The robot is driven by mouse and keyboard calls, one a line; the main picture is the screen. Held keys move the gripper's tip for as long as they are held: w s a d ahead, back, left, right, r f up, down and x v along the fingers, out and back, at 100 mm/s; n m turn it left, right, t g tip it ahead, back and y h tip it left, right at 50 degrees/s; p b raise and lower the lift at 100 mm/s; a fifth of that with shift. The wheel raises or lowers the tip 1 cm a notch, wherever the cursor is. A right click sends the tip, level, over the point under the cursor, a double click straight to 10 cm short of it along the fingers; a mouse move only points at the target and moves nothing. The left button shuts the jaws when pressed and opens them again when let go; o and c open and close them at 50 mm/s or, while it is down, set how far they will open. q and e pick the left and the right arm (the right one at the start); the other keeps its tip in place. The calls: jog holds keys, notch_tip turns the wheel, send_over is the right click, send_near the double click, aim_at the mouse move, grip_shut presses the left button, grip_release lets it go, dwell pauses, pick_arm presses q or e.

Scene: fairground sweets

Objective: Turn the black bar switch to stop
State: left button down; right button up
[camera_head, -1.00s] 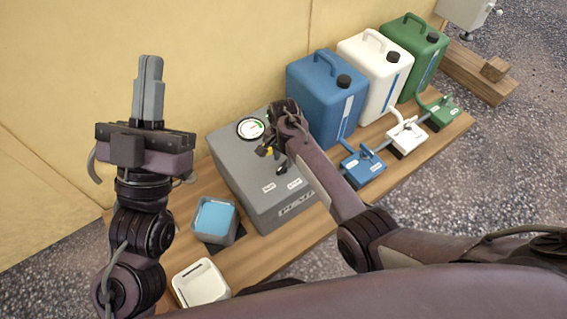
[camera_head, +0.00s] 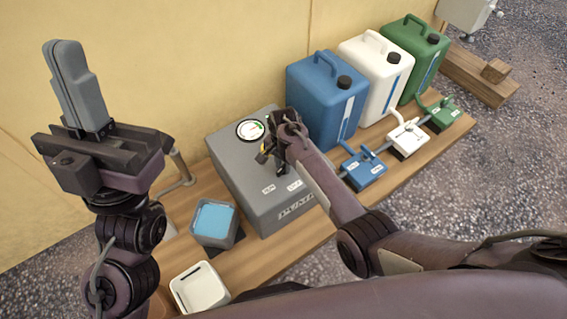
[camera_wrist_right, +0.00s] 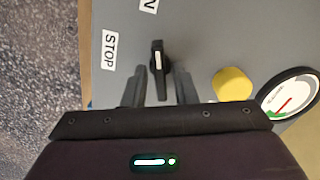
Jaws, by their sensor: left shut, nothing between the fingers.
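The black bar switch (camera_wrist_right: 157,60) is on the top of the grey pump box (camera_head: 235,175). In the right wrist view its white mark points up, toward a partly cut-off label (camera_wrist_right: 148,5) ending in N. The STOP label (camera_wrist_right: 109,50) is to its left. My right gripper (camera_wrist_right: 160,72) is open, with one finger on each side of the bar and a gap visible on both sides. In the head view my right gripper (camera_head: 280,167) largely hides the switch. My left gripper (camera_head: 64,50) is shut and empty, raised at the left, away from the box.
A yellow button (camera_wrist_right: 232,84) and a round gauge (camera_wrist_right: 290,97) are on the box beside the switch. Blue (camera_head: 322,95), white (camera_head: 372,80) and green (camera_head: 418,55) canisters stand behind on the wooden bench. A blue-topped container (camera_head: 213,222) and a white container (camera_head: 199,289) are in front.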

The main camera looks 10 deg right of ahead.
grip_shut()
